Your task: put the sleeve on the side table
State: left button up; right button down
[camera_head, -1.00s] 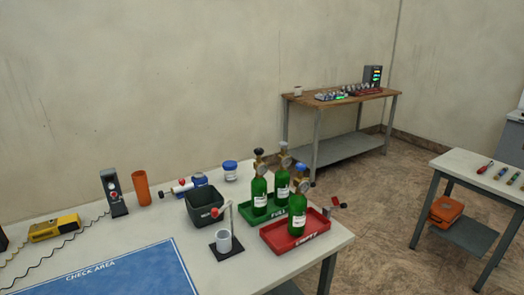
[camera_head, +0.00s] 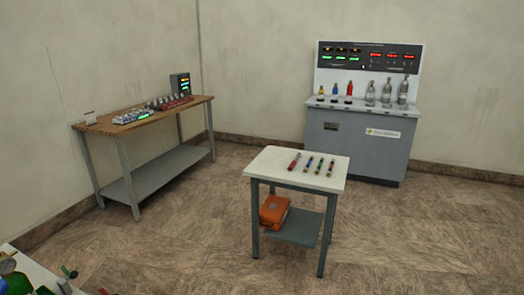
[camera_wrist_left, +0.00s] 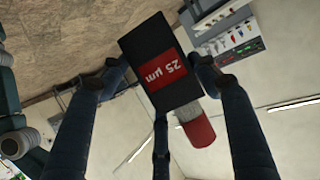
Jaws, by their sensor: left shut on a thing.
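In the left wrist view, my left gripper (camera_wrist_left: 155,72) is shut on a dark block-like piece with a red label reading "25 µm", which looks like the sleeve (camera_wrist_left: 140,42). A pale cylinder with a red end (camera_wrist_left: 198,130) shows just beyond it; I cannot tell whether it is joined to the sleeve. The small white-topped table, likely the side table (camera_head: 265,165), stands at the middle of the head view, well ahead. Neither gripper shows in the head view.
Several small tools (camera_head: 312,163) lie on that table's top; its left and front parts are bare. An orange case (camera_head: 273,212) sits on its lower shelf. A wooden bench (camera_head: 125,122) stands left, a grey console (camera_head: 350,140) behind. The floor between is clear.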

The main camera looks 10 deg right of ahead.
aim_at(274, 159)
jog(key=i+l+z, duration=0.4)
jog(key=i, duration=0.3)
jog(key=i+z, duration=0.4)
jog(key=i, duration=0.35)
jog(key=i+j, duration=0.65)
jog(key=i, duration=0.15)
jog(key=i+j+z, duration=0.15)
jog(key=i+j, duration=0.45)
jog(key=i, duration=0.2)
